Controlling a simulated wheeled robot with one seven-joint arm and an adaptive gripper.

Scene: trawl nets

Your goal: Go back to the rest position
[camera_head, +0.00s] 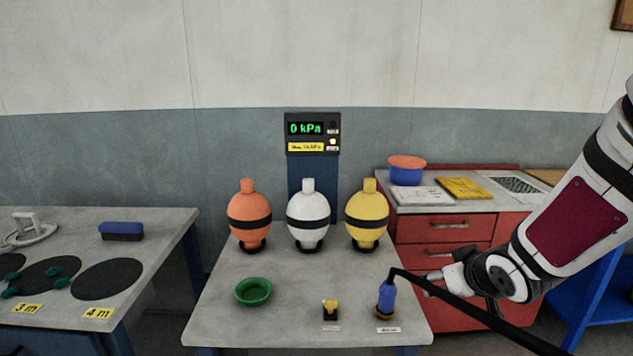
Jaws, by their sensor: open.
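My gripper (432,276) is at the right of the picture, above the right edge of the middle table (290,290). It appears empty, with its fingers pointing left; they are small and partly hidden by the black hose (465,308). A blue tool (386,298) stands upright on the table's front right, left of my gripper and apart from it. The hose runs from the top of this tool toward the lower right, in front of my arm.
Orange (249,210), white (308,212) and yellow (367,210) floats stand before a gauge (313,133) reading 0 kPa. A green bowl (253,291) and small yellow-black item (330,309) are in front. A red cabinet (445,228) is behind my gripper; another table (165,230) is left.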

